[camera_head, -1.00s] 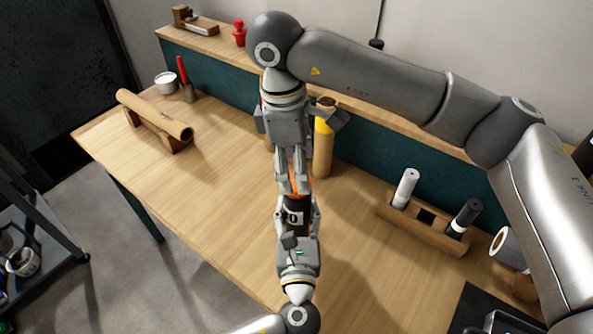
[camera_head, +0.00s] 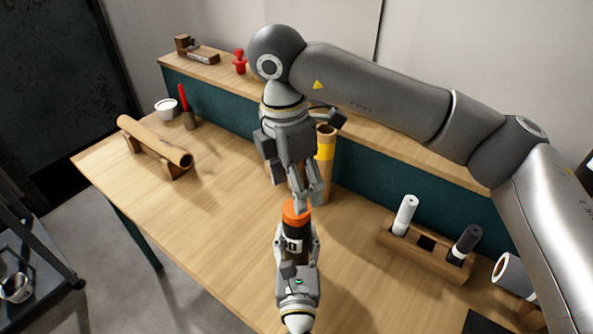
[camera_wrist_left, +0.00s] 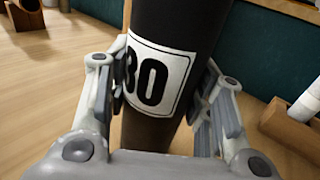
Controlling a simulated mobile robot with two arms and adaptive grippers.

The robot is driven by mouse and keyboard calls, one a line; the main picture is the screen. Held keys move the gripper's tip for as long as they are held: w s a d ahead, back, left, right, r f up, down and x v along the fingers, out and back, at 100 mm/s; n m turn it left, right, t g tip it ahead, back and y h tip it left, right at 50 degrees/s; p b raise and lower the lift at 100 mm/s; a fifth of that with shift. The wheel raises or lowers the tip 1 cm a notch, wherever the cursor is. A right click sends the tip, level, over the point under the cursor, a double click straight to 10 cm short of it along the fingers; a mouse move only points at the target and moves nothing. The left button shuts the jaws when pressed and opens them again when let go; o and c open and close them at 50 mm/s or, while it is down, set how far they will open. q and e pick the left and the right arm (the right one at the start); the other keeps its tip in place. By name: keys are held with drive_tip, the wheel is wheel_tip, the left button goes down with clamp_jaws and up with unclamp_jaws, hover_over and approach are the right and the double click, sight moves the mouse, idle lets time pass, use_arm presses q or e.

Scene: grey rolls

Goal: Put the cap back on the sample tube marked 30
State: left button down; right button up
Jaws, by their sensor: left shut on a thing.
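The dark sample tube marked 30 (camera_head: 294,246) stands upright in my left gripper (camera_head: 296,248), which is shut around its body. In the left wrist view the white label reading 30 (camera_wrist_left: 157,76) faces the camera between the fingers. The orange cap (camera_head: 296,211) sits at the tube's top end; whether it is fully seated cannot be told. My right gripper (camera_head: 308,200) points down just above and behind the cap. Its fingertips overlap the cap's far edge in the picture, so contact and finger opening are unclear.
A wooden rack (camera_head: 424,247) with a white and a dark roll stands to the right. A cardboard roll (camera_head: 155,140) lies on a stand at left.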

drive_tip(key=n, duration=0.4)
drive_tip(key=shift+r+n, duration=0.2)
drive_tip(key=shift+n, duration=0.2)
drive_tip(key=n, duration=0.4)
drive_tip(key=shift+r, duration=0.15)
drive_tip(key=n, duration=0.7)
drive_tip(key=shift+r+n+y, duration=0.3)
drive_tip(key=shift+n, duration=0.1)
drive_tip(key=n, duration=0.4)
drive_tip(key=shift+d+r, duration=0.1)
drive_tip(key=shift+r, duration=0.1)
drive_tip(key=n, duration=0.3)
drive_tip(key=shift+r, duration=0.15)
drive_tip(key=n, duration=0.4)
drive_tip(key=shift+r+n, duration=0.15)
drive_tip(key=shift+n, duration=0.25)
drive_tip(key=n, duration=0.3)
drive_tip(key=shift+r+n+y, duration=0.15)
drive_tip(key=shift+n+y, duration=0.15)
